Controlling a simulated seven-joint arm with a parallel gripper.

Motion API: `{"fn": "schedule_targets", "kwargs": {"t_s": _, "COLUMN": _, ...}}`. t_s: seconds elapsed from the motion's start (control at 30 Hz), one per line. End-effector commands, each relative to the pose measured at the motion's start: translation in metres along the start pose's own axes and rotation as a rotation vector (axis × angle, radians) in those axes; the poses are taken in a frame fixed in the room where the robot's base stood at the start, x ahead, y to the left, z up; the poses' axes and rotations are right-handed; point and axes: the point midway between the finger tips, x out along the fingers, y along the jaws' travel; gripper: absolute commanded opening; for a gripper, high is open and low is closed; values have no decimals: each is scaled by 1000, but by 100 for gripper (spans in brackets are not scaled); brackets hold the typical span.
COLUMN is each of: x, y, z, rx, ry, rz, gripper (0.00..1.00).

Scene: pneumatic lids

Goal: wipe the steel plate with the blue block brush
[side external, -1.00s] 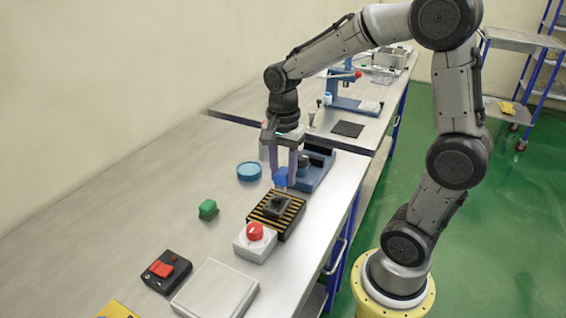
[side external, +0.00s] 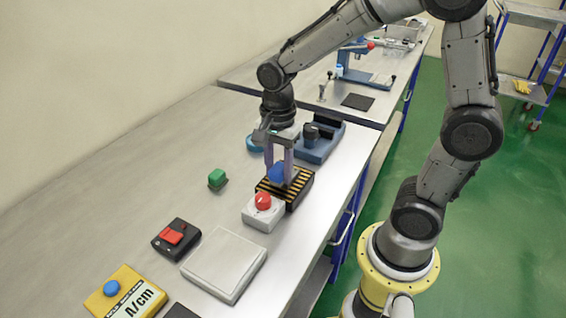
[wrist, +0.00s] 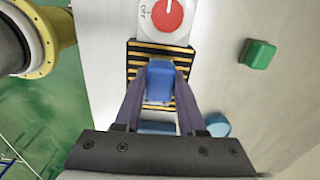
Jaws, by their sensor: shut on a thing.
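My gripper (side external: 279,177) points down and is shut on the blue block brush (side external: 276,173). In the wrist view the blue block (wrist: 160,84) sits between the two fingertips. It is over the black-and-yellow striped block (side external: 300,186); I cannot tell whether it touches the top. The dark grey piece seen earlier on the striped block is now mostly hidden by the brush and fingers. A pale grey flat square plate (side external: 224,264) lies nearer the camera, clear of the gripper; I cannot tell which of these is the steel plate.
A red knob on a white box (side external: 263,211) stands right beside the striped block. A blue fixture (side external: 322,142) and a blue round disc (side external: 253,143) are behind. A green block (side external: 217,179), a red-switch box (side external: 176,239) and a yellow meter (side external: 126,294) lie left.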

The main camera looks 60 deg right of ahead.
Motion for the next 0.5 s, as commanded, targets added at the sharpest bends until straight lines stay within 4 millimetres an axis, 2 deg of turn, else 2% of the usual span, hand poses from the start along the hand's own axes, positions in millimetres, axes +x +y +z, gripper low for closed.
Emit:
{"fn": "schedule_targets", "kwargs": {"t_s": 0.1, "x": 0, "y": 1, "z": -14, "rx": 7, "ry": 1, "rz": 2, "gripper": 0}}
{"fn": "schedule_targets", "kwargs": {"t_s": 0.5, "x": 1, "y": 2, "z": -51, "rx": 6, "ry": 1, "rz": 2, "gripper": 0}}
